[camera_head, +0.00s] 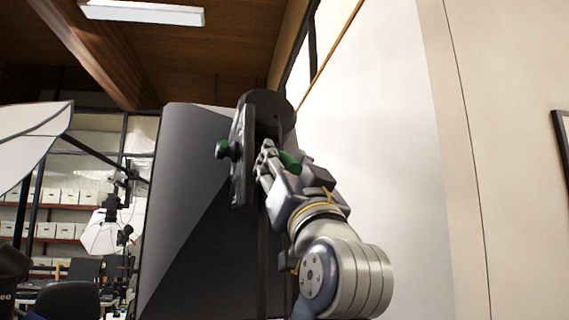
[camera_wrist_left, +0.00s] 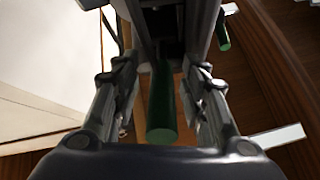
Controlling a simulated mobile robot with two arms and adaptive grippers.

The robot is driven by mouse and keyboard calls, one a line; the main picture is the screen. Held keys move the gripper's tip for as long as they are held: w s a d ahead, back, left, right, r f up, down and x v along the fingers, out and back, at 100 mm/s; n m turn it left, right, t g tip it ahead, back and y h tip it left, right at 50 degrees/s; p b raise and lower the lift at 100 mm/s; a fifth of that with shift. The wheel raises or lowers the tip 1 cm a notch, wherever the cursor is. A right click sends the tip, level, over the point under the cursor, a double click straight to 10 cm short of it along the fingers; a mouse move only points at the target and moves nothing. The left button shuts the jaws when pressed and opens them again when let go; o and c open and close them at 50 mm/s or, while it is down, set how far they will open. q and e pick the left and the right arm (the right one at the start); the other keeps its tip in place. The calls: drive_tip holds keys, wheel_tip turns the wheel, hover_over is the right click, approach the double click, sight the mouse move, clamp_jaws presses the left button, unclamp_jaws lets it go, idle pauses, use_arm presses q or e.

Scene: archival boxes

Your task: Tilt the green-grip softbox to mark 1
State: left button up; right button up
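The softbox (camera_head: 185,215) shows as a large dark grey shell in the middle of the head view, with a black bracket (camera_head: 243,165) on it. Its green grip (camera_head: 289,160) sticks out by my left gripper (camera_head: 267,160). In the left wrist view the green grip (camera_wrist_left: 162,110) lies between the two fingers of my left gripper (camera_wrist_left: 160,75), with a narrow gap on each side. The fingers are apart and do not visibly press on it. A green knob (camera_head: 222,148) sits on the bracket's left side. I cannot make out any mark 1. My right gripper is not in view.
A white umbrella-like panel (camera_head: 30,135) juts in at the left. Behind it are shelves with boxes (camera_head: 60,197), a smaller white softbox (camera_head: 100,235) and a dark chair (camera_head: 68,300). A large white surface (camera_head: 385,130) stands to the right of my arm.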

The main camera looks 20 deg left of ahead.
use_arm(q)
drive_tip(key=shift+s+d+f, duration=0.1)
drive_tip(key=shift+s+d, duration=0.2)
drive_tip(key=v, duration=1.1)
drive_tip(key=shift+f, duration=0.25)
